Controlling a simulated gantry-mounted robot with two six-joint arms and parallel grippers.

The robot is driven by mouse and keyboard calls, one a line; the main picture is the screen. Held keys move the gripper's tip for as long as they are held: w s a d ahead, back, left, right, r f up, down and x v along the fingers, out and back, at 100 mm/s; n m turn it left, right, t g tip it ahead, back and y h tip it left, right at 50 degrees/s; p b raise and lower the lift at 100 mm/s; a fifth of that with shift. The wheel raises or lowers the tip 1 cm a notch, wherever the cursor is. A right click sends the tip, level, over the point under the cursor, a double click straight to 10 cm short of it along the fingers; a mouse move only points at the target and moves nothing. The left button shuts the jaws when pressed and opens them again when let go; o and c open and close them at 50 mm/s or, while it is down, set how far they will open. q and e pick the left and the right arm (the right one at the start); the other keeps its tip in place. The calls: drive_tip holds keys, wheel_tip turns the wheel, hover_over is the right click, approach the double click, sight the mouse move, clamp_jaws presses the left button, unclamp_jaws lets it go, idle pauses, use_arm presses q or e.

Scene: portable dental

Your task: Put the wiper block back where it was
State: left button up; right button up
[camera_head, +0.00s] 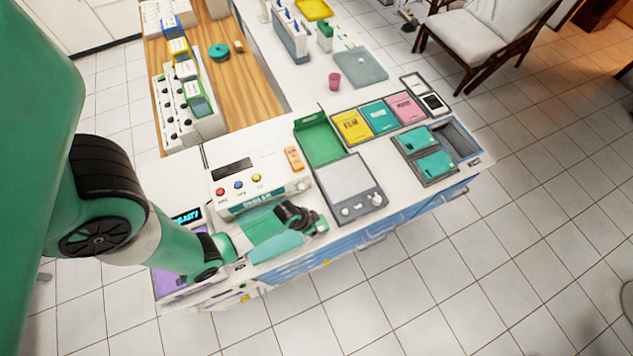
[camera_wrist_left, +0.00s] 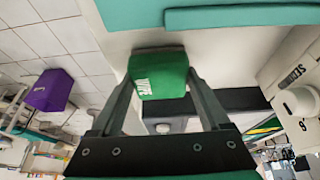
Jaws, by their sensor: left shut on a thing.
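The wiper block is a green block with white lettering (camera_wrist_left: 158,76), and it sits between the two dark fingers of my left gripper (camera_wrist_left: 160,92) in the left wrist view. My left gripper is shut on it. In the head view my left gripper (camera_head: 318,226) is at the counter's front edge, just right of a green panel (camera_head: 262,222). A small green patch by the fingertips may be the block; it is mostly hidden. I cannot tell whether the block touches the counter. My right gripper is not in view.
A white device with coloured buttons (camera_head: 232,182) stands behind the green panel. A grey panel with knobs (camera_head: 350,187) lies to the right of the gripper. An open green tray (camera_head: 318,140) is behind. Teal packs (camera_head: 434,164) sit in dark trays at the right.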

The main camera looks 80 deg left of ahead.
use_arm(q)
drive_tip(key=shift+f, duration=0.2)
drive_tip(key=o, duration=1.2)
drive_tip(key=shift+c, duration=0.2)
drive_tip(key=p+v, duration=0.8)
drive_tip(key=v, duration=0.4)
drive_tip(key=shift+r+p, duration=0.2)
drive_tip(key=shift+p, duration=0.15)
